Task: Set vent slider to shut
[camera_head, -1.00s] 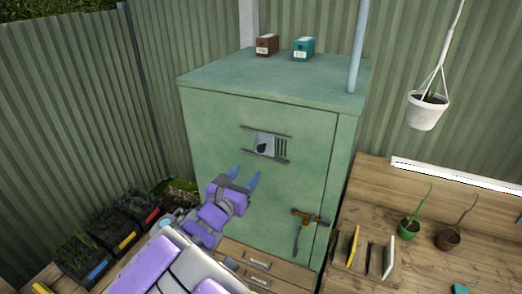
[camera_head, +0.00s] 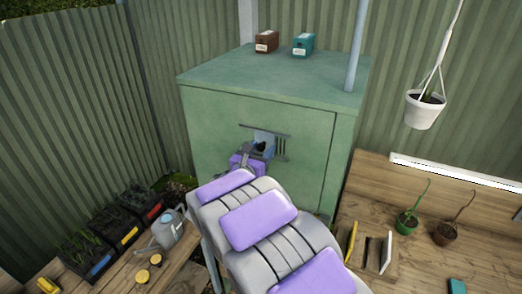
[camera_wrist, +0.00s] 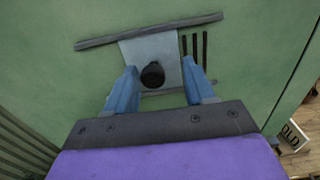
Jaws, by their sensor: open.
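The vent slider (camera_wrist: 143,49) is a pale grey plate with a round black knob (camera_wrist: 153,75), set between two grey rails on the green cabinet front. In the wrist view, dark vent slots (camera_wrist: 194,46) show to the right of the plate, so part of the vent is uncovered. My gripper (camera_wrist: 160,82) is open, its two blue fingers on either side of the knob with a gap on each side. The head view shows the vent slider (camera_head: 265,138) too, with my gripper (camera_head: 261,147) in front of it. My arm hides the lower cabinet front there.
The green cabinet (camera_head: 215,115) has a brown box (camera_head: 267,41) and a teal box (camera_head: 304,44) on top. A wooden bench (camera_head: 415,260) with potted seedlings stands at right. A watering can (camera_head: 167,230) and seed trays are at left.

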